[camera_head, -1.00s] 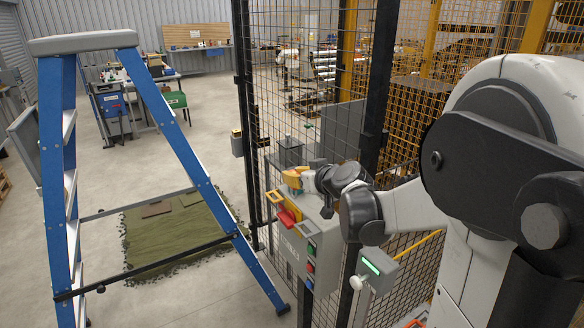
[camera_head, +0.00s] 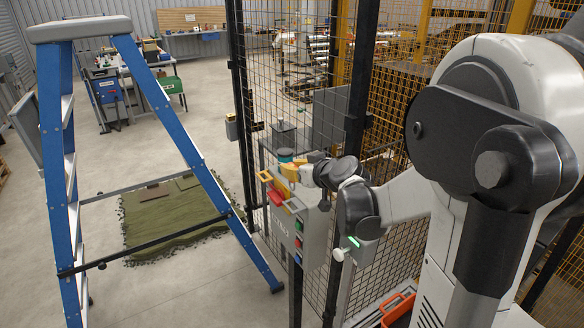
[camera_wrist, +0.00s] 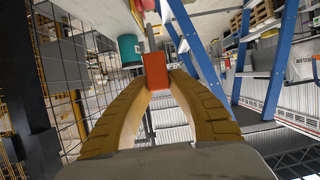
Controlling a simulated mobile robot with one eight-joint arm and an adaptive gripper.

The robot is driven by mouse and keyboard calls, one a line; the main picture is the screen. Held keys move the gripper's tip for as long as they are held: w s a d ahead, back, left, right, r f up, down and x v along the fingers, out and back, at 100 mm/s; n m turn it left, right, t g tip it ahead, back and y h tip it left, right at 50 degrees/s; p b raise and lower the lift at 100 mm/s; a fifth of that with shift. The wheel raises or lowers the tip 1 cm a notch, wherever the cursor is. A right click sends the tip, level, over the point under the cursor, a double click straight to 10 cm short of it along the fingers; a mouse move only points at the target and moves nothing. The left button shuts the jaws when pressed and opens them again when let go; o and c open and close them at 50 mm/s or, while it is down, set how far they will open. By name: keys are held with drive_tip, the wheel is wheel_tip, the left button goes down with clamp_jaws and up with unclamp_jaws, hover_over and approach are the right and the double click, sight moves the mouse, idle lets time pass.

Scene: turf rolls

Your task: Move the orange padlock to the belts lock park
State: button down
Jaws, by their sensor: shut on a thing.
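The orange padlock (camera_wrist: 157,70) shows in the wrist view as an orange block with a grey shackle, between the tips of the yellow fingers. My gripper (camera_wrist: 158,80) is shut on it. In the head view my gripper (camera_head: 287,171) is above the top of a grey control box (camera_head: 284,232) on the mesh fence. Orange, yellow and red parts crowd together there, so I cannot tell the padlock's outline or whether it touches the box. I cannot make out which part is the belts lock park.
A teal cylinder (camera_wrist: 130,50) is close beside the padlock in the wrist view. A blue stepladder (camera_head: 165,110) stands at the left, over a green turf mat (camera_head: 175,222). The mesh fence (camera_head: 290,60) runs behind the control box. Open floor lies between ladder and benches.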

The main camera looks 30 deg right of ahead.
drive_tip(key=shift+f+b, duration=1.85)
drive_tip(key=shift+f, duration=0.5)
drive_tip(key=shift+f+b, duration=2.5)
drive_tip(key=shift+f, duration=0.05)
drive_tip(key=c, duration=1.3)
unclamp_jaws()
drive_tip(key=shift+o, duration=0.2)
drive_tip(key=v, duration=1.2)
